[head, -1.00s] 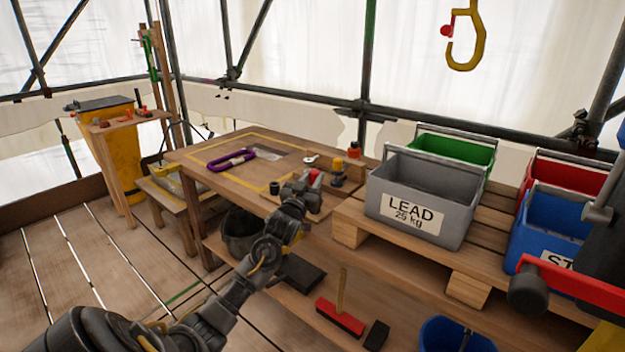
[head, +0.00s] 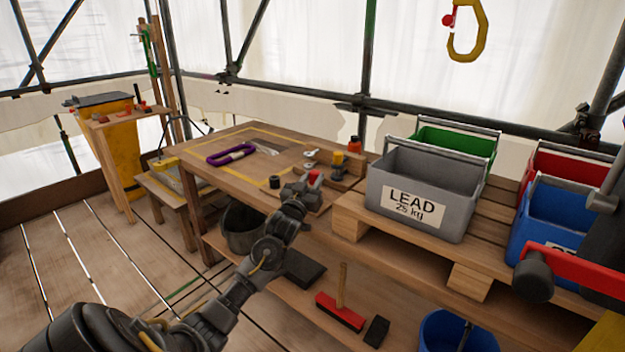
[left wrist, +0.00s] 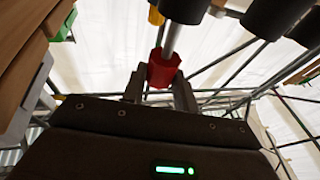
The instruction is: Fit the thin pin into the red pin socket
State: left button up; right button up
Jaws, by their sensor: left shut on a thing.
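My left gripper (head: 308,184) is over the near right part of the wooden workbench (head: 215,150). In the left wrist view its fingers (left wrist: 160,88) are shut on a red-ended piece (left wrist: 163,70), with a thin grey rod (left wrist: 173,38) running up away from them. This looks like the thin pin. Its red end also shows at the gripper in the head view (head: 315,175). The rod's far end runs up beside a dark cylinder (left wrist: 185,8); I cannot tell whether they touch. I cannot pick out the red pin socket for sure.
A purple carabiner (head: 228,154), a small black cylinder (head: 275,182), a yellow-and-black piece (head: 338,160) and an orange bottle (head: 354,146) are on the bench. The grey LEAD crate (head: 418,205) stands close to the right. A yellow hook (head: 466,40) hangs above.

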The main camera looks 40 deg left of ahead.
pick_arm(q)
jog(key=shift+f+b, duration=0.55)
jog(key=shift+f, duration=0.55)
pick_arm(e)
jog(key=shift+f, duration=0.6)
pick_arm(q)
jog(key=o, duration=1.2)
jog(key=shift+r, duration=0.1)
jog(key=shift+c, duration=0.2)
pick_arm(e)
jog(key=shift+r, duration=0.15)
pick_arm(q)
jog(key=v, duration=1)
jog(key=shift+s, duration=0.35)
pick_arm(e)
jog(key=shift+w+r, duration=0.25)
jog(key=shift+r, duration=0.75)
pick_arm(q)
jog(key=shift+d, duration=0.15)
